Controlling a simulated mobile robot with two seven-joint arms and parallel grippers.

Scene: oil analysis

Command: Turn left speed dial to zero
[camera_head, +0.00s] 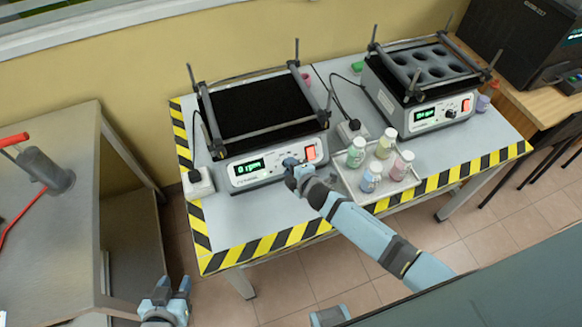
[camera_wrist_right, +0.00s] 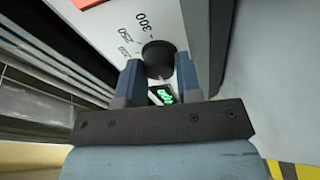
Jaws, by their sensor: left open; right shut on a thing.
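The left shaker (camera_head: 262,112) has a black platform and a white front panel. Its green display (camera_head: 250,167) appears to read 0 rpm. My right gripper (camera_head: 289,165) is at this panel, between the display and the red switch, and hides the speed dial in the head view. In the right wrist view the black speed dial (camera_wrist_right: 158,58) sits between the two blue fingers (camera_wrist_right: 159,80), which are shut on it. Scale numbers such as 250 and 300 show beside the dial. My left gripper (camera_head: 168,296) is open and empty, low at the left, away from the table.
A red switch (camera_head: 310,153) is right of the dial. A tray (camera_head: 405,185) with several capped bottles stands just right of my right gripper. A second shaker (camera_head: 420,80) with a holed block stands further right. A grey cabinet (camera_head: 75,150) is at the left.

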